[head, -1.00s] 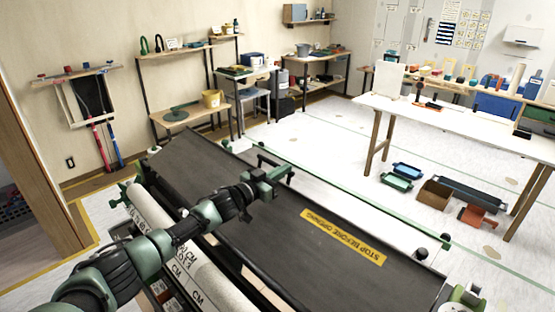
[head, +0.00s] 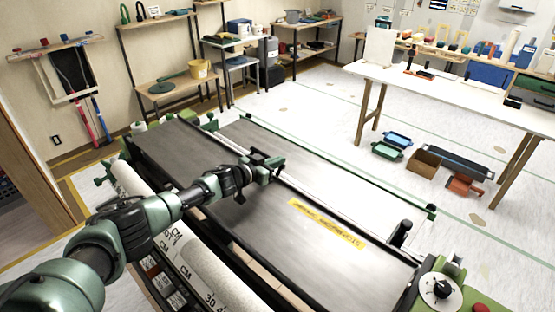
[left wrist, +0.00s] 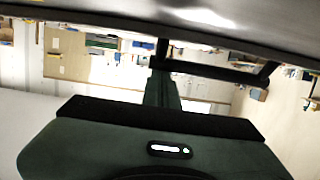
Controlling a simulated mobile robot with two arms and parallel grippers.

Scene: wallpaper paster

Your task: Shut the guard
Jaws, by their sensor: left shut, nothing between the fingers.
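The guard is a long dark panel (head: 290,235) with a yellow warning label (head: 325,222), lying across the green machine in the head view. A thin pale bar (head: 325,203) runs along its far side. My left gripper (head: 268,166) is shut and empty at the panel's far edge, close to this bar. I cannot tell whether it touches the panel or bar. In the left wrist view a dark surface, likely the guard (left wrist: 200,18), crosses the top, and the gripper (left wrist: 162,80) points away below it. My right gripper is not in view.
A white printed roll (head: 150,205) lies along the near side, below my left arm. A control box with a dial (head: 440,288) is at the right end. A white table (head: 440,88) stands beyond, with trays (head: 393,144) under it.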

